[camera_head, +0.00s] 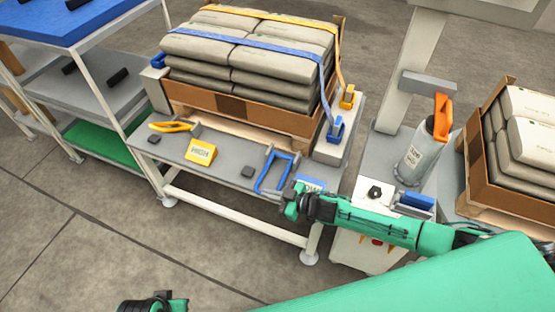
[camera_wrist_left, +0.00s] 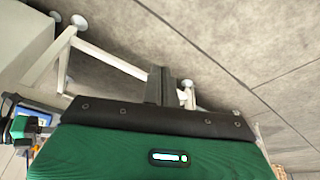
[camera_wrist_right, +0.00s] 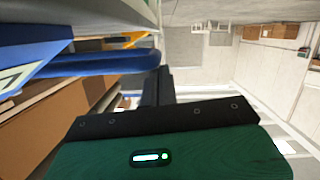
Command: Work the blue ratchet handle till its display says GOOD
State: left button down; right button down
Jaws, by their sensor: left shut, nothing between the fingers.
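The blue ratchet handle (camera_head: 275,171) is a U-shaped frame on the front of the grey bench. The small blue display (camera_head: 310,183) beside it is partly covered by my arm; its word seems to be LOW. My right gripper (camera_head: 293,195) is at the handle's near right end. In the right wrist view its fingers (camera_wrist_right: 157,84) look closed together, with a blue bar (camera_wrist_right: 105,62) passing at their tips; I cannot tell whether they touch. My left gripper (camera_head: 150,304) is low at the bottom edge, away from the bench. In its wrist view the fingers (camera_wrist_left: 158,84) are shut and empty.
A yellow handle (camera_head: 174,126) and a yellow display (camera_head: 200,152) reading HIGH are on the bench's left part. Strapped sacks (camera_head: 245,50) fill a tray behind. A grey canister (camera_head: 420,155) with an orange top stands right. Floor (camera_head: 120,235) in front is clear.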

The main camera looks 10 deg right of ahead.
jog(key=shift+s+f, duration=0.2)
jog(key=shift+f, duration=0.2)
pick_arm(q)
jog(key=shift+r, duration=0.1)
